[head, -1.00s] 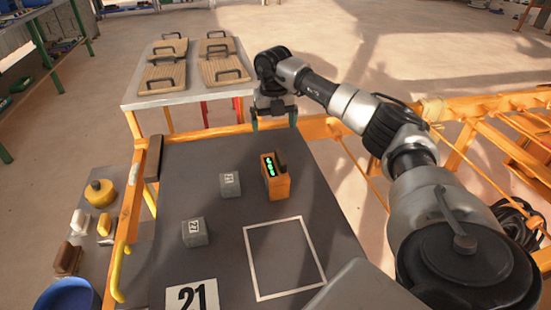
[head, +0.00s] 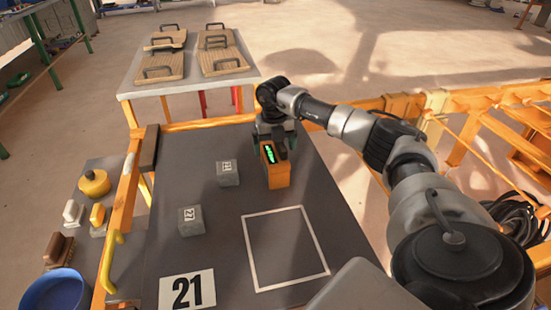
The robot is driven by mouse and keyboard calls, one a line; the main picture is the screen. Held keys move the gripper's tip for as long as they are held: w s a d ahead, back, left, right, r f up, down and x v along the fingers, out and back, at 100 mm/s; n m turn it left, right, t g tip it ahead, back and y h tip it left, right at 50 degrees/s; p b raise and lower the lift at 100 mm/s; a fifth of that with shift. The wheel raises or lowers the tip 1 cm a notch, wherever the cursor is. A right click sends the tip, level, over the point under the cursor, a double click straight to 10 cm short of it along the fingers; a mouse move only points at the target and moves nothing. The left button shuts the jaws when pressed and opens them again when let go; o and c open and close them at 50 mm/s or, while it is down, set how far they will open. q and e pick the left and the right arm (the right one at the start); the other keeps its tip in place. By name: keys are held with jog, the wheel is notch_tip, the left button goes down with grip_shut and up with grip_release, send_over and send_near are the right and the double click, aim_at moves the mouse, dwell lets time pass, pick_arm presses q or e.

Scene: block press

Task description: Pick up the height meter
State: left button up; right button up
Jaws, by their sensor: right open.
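The height meter (head: 277,174) is an orange box with a dark face and green lit digits. It stands upright on the dark grey table top (head: 330,215), behind the white square outline. My right gripper (head: 275,143) is open and low over the meter's top, with its fingers pointing down at either side of it. I cannot tell whether the fingers touch the meter. The gripper hides part of the meter's upper back. My left gripper does not show.
Two grey numbered blocks, a nearer one (head: 191,220) and a farther one (head: 228,173), sit left of the meter. A card reading 21 (head: 187,291) lies at the front. Orange rails edge the table. Behind is a table with wooden boards (head: 160,66). The white outline (head: 247,240) is empty.

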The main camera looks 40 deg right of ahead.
notch_tip(320, 180, down, 3)
jog(key=shift+r, duration=0.15)
jog(key=c, duration=1.2)
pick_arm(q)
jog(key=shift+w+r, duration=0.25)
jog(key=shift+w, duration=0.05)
pick_arm(e)
jog(key=shift+c, duration=0.2)
